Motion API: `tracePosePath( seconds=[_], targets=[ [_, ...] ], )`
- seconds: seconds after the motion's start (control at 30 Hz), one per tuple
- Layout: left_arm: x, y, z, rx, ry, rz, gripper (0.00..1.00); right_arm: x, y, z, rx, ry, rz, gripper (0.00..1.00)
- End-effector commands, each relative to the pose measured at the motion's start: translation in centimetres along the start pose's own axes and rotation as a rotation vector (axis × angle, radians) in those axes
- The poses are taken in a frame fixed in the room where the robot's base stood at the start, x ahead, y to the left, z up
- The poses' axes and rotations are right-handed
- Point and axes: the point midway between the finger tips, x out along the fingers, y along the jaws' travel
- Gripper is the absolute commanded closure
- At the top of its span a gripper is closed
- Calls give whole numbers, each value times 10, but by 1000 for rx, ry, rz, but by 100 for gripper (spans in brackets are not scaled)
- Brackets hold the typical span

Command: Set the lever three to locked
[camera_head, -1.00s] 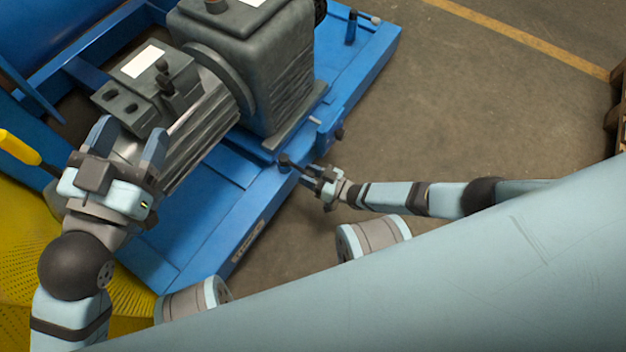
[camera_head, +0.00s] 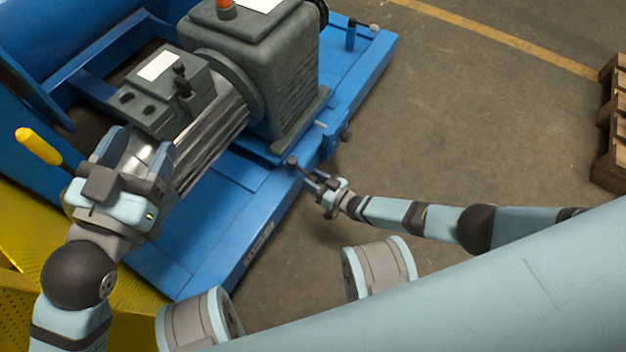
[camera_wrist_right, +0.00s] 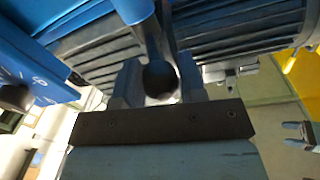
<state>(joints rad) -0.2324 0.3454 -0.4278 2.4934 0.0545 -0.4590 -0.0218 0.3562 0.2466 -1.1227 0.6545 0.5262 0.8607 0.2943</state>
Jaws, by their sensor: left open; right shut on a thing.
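A lever with a dark round knob (camera_head: 292,161) stands at the front edge of the blue base (camera_head: 215,222). My right gripper (camera_head: 316,180) reaches this lever from the right. In the right wrist view the dark knob (camera_wrist_right: 158,78) sits between the fingers of my right gripper (camera_wrist_right: 155,88), which is shut on the lever. I cannot read a lever number or a locked mark. My left gripper (camera_head: 136,150) is open and empty, its fingers up in front of the motor (camera_head: 200,125).
Another dark knob (camera_head: 346,136) stands right of the held lever. A further lever (camera_head: 374,28) is at the far end of the base. A yellow handle (camera_head: 38,146) is left of my left gripper. Wooden pallets (camera_head: 612,140) stand at right. The floor between is clear.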

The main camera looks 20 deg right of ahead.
Motion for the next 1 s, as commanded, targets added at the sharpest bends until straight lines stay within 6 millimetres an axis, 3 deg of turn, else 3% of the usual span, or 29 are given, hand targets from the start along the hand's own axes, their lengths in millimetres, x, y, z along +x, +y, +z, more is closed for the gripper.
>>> tracePosePath(
  seconds=[0.17, 0.2, 0.3, 0.67, 0.77, 1.0],
  targets=[
    [1, 1, -2, -8, 4, -4, 38, 0, -3, 1, 1, 0, -5, 100],
    [1, 1, -2, -10, 5, -4, 38, 0, -3, 1, 1, 0, -4, 56],
    [1, 1, -2, -11, 5, -4, 38, 0, -2, 1, 1, 0, -4, 38],
    [0, 0, -4, -8, -1, 1, 38, -7, -1, 0, 1, -2, -1, 38],
    [0, 0, -7, -20, -13, 7, 38, -22, -1, -1, 1, -4, 0, 38],
    [-4, 9, -6, -132, -72, 11, 38, -77, -1, -2, 1, -3, 0, 38]
  ],
)
